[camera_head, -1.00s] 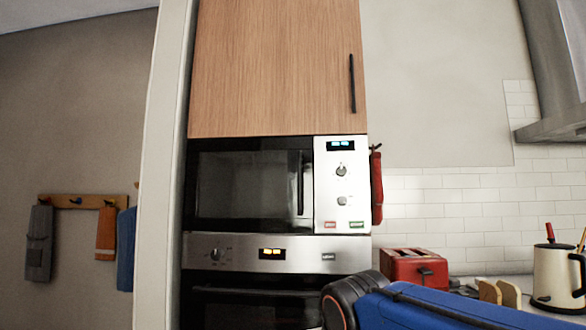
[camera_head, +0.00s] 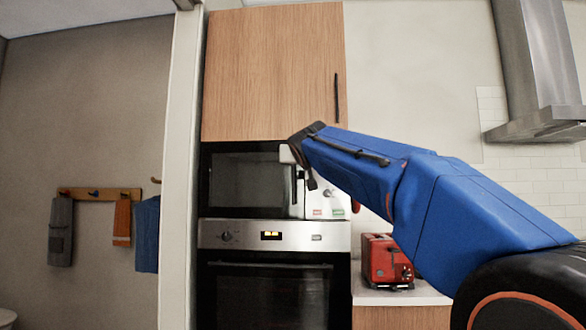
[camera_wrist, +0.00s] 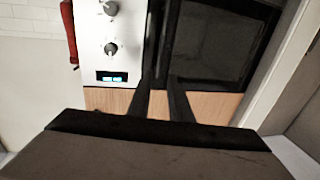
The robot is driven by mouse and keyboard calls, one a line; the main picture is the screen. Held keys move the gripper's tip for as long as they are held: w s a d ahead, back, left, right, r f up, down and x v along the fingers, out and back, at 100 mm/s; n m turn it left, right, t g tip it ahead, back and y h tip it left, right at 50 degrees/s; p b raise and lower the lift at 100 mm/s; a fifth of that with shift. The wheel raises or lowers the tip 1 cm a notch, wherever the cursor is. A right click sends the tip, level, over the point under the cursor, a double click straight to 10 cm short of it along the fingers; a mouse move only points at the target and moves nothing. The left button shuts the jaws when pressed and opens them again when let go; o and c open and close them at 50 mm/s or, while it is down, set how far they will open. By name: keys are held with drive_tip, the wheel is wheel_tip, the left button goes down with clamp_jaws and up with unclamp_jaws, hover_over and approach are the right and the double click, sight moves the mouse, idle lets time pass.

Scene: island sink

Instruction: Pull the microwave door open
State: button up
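The microwave (camera_head: 245,182) is built into the tall cabinet, its dark glass door closed in line with the white control panel (camera_head: 322,207). Its upright dark handle (camera_head: 296,190) is at the door's right side, partly behind my arm in the head view. In the wrist view, which is upside down, the door glass (camera_wrist: 222,45) is right of the handle and the control panel (camera_wrist: 115,45) is left. My gripper (camera_wrist: 162,82) points at the handle, its two dark fingers apart with a gap between them. I cannot tell whether they touch the handle.
A wooden cabinet door (camera_head: 270,75) is above the microwave and an oven (camera_head: 265,290) below. A red toaster (camera_head: 385,262) stands on the counter to the right. A red cloth (camera_wrist: 69,30) hangs beside the panel. A pale wall post (camera_head: 180,170) stands left.

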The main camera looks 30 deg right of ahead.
sight(294, 167)
drive_tip(key=x, duration=1.6)
drive_tip(key=shift+w, duration=0.1)
clamp_jaws()
